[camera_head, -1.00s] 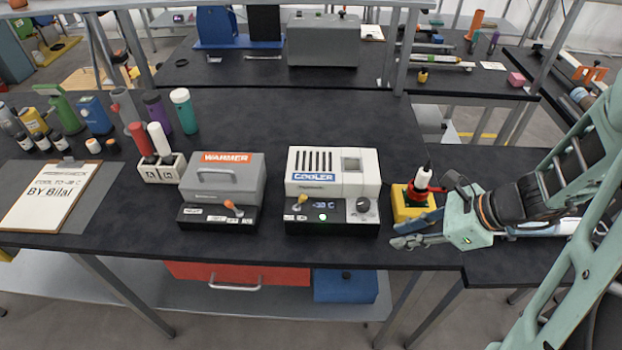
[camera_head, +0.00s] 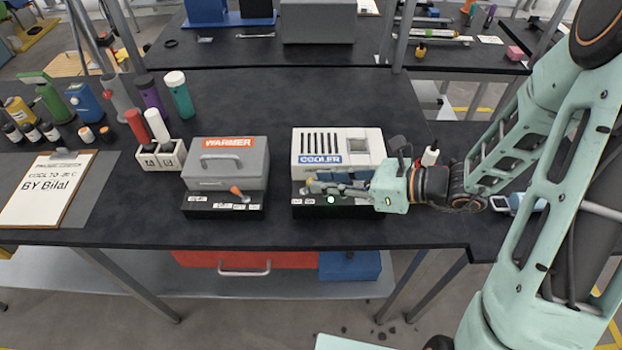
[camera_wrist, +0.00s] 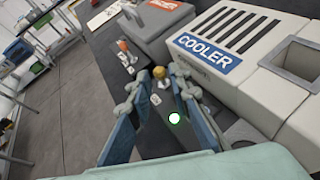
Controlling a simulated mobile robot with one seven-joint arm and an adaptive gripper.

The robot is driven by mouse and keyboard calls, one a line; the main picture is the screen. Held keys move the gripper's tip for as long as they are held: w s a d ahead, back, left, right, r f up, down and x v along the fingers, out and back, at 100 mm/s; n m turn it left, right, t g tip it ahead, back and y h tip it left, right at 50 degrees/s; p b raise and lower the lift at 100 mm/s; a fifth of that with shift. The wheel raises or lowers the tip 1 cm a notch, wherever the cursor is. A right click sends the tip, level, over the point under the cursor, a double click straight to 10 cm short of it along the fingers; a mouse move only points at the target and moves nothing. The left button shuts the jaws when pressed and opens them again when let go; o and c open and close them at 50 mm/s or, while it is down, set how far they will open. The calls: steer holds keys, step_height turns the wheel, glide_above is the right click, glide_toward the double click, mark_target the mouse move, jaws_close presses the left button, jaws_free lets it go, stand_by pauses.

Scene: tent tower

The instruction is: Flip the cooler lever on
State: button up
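The cooler (camera_head: 313,146) is a white box with vent slots and a blue COOLER label, on a black front panel. Its yellow-knobbed lever (camera_wrist: 159,72) shows in the wrist view at the panel's left part, between and just beyond my fingertips. My gripper (camera_head: 320,184) reaches in from the right across the cooler's front, fingers pointing left. In the wrist view my gripper (camera_wrist: 154,84) is open, with a gap between its fingers; contact with the lever cannot be told. A lit green light (camera_head: 331,199) is on the panel. My gripper hides the display and dial in the head view.
The grey warmer (camera_head: 226,169) with its orange lever (camera_head: 238,192) stands left of the cooler. A bottle rack (camera_head: 162,156) and clipboard (camera_head: 48,188) are farther left. A white-topped item (camera_head: 430,155) stands right of the cooler, partly behind my arm.

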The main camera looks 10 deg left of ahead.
mark_target(312, 179)
steer(key=shift+x, duration=1.85)
jaws_close()
steer(key=shift+f, duration=0.1)
